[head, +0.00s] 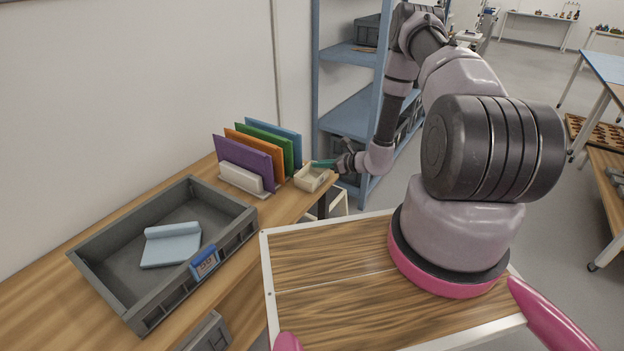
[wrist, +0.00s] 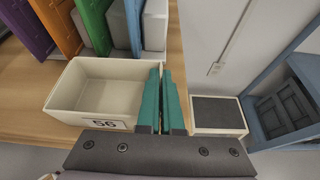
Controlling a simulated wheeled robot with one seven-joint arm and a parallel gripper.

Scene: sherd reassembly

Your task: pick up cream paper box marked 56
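The cream paper box (head: 311,183) sits at the right end of the wooden bench. In the wrist view the open-topped box (wrist: 97,88) looks empty, and its front label (wrist: 104,124) reads 56. My gripper (head: 318,163) is at the box's right side, with its teal fingers pointing over it. In the wrist view my gripper's fingertips (wrist: 161,72) are close together with a narrow gap, at the box's right wall. The left finger covers part of that wall. I cannot tell whether the fingers grip it.
A rack with purple (head: 245,162), orange, green and blue upright folders stands left of the box. A grey tray (head: 101,237) holding a pale blue folded item (head: 171,245) is nearer. Blue shelving (head: 352,113) stands behind my arm. The bench ends just right of the box.

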